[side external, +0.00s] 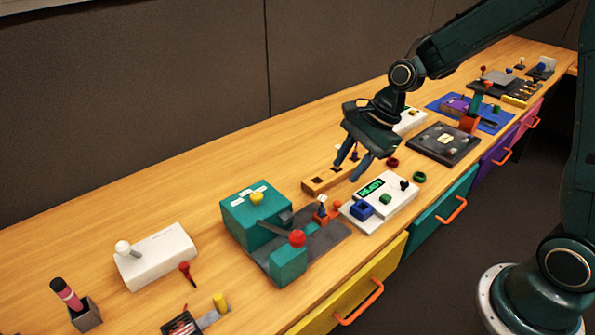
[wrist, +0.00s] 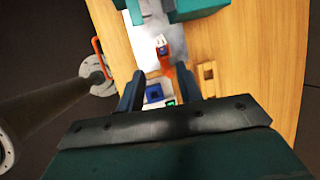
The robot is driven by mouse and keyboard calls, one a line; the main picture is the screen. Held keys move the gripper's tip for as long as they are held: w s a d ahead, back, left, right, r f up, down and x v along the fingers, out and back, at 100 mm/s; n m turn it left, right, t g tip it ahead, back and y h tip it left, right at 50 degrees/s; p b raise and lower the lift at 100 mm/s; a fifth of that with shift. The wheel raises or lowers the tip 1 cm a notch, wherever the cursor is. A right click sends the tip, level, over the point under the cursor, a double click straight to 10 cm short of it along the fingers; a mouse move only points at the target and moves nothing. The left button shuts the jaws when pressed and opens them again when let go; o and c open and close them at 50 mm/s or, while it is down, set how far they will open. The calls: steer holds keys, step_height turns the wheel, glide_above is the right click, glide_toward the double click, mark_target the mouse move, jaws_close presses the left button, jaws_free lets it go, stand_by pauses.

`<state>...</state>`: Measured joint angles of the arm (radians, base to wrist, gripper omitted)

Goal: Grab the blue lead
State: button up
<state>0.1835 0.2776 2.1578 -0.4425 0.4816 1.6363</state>
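A small dark blue piece with a pale tip (side external: 322,207) stands at an orange-red block on the grey base plate, and it also shows in the wrist view (wrist: 162,44). It may be the blue lead; I cannot tell for sure. A square blue part (side external: 362,211) sits on the white panel (side external: 397,206) with the green READY display. That blue part also shows between my fingers in the wrist view (wrist: 154,95). My gripper (side external: 353,167) is open, pointing down above the wooden block and the white panel's back edge.
A teal box with a red-knobbed lever (side external: 297,239) stands left of the panel. A wooden block with square holes (side external: 322,183) lies behind. Bare wood (side external: 200,185) shows behind the teal box.

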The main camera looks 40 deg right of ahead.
mark_target(322, 209)
steer(key=shift+w+f+m, duration=0.35)
steer(key=shift+f+m, duration=0.05)
steer(key=shift+f, duration=0.15)
steer(key=shift+f, duration=0.1)
steer(key=x, duration=0.8)
steer(key=shift+f, duration=0.2)
steer(key=shift+a, duration=0.15)
steer(key=shift+x, duration=2.55)
jaws_close()
